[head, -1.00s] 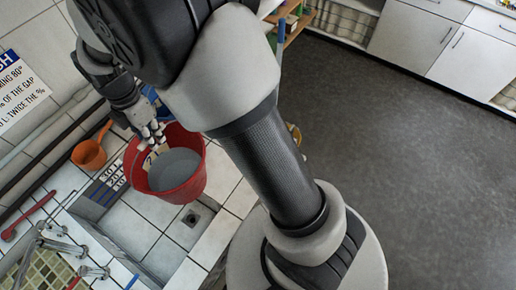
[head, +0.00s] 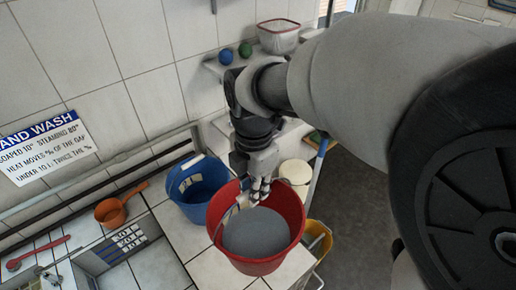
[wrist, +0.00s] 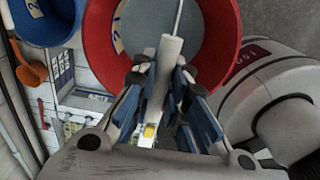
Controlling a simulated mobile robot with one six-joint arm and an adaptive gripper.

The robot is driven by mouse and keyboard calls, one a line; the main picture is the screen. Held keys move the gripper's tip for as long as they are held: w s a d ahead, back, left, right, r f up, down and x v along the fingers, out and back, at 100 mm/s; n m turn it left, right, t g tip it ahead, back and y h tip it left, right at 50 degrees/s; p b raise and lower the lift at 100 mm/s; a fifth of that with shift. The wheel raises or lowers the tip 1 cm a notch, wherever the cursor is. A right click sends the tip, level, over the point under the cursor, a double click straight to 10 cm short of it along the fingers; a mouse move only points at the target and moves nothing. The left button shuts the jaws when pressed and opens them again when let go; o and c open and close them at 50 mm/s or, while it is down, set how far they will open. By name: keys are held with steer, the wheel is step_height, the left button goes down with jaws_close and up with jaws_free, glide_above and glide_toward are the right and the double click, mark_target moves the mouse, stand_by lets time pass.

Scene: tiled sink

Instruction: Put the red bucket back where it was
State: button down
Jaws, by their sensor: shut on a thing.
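The red bucket (head: 262,266) is at the centre of the head view, upright or nearly so, with a smooth grey surface inside. Its wall also shows at the top of the wrist view (wrist: 100,42). My gripper (head: 260,192) is at the bucket's far rim. In the wrist view my gripper (wrist: 160,85) is shut on the pale grip of the bucket's handle (wrist: 168,52). The bucket is over or on the front right part of the white tiles. I cannot tell whether its base touches them.
A blue bucket (head: 193,192) stands close on the left, with an orange dipper (head: 110,212) beyond it. A white bucket (head: 297,171) and a yellow bucket (head: 318,238) are on the right. A shelf (head: 215,68) holds two balls and a clear container (head: 278,38).

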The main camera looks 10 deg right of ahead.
step_height(320, 180, down, 20)
steer(key=b, duration=0.3)
steer(key=shift+r, duration=0.25)
steer(key=shift+f, duration=0.2)
stand_by(0.4)
steer(key=c, duration=1.6)
jaws_free()
steer(key=shift+s, duration=0.1)
step_height(320, 180, up, 12)
steer(key=p, duration=0.2)
steer(key=s+d+r+m+t, duration=0.1)
steer(key=s+d+r+m, duration=0.2)
steer(key=m, duration=0.5)
steer(key=s+d+r+m+t, duration=0.2)
steer(key=s+d+r+m, duration=0.2)
steer(key=m, duration=0.4)
steer(key=s+d+r+m+t, duration=0.1)
steer(key=s+d+r+m, duration=0.3)
steer(key=m, duration=0.4)
steer(key=shift+s+r+m+t, duration=0.2)
steer(key=shift+s+r, duration=0.1)
steer(key=shift+s, duration=0.35)
steer(key=shift+s+r+m+t, duration=0.1)
steer(key=shift+s+r+m, duration=0.15)
steer(key=shift+s, duration=0.35)
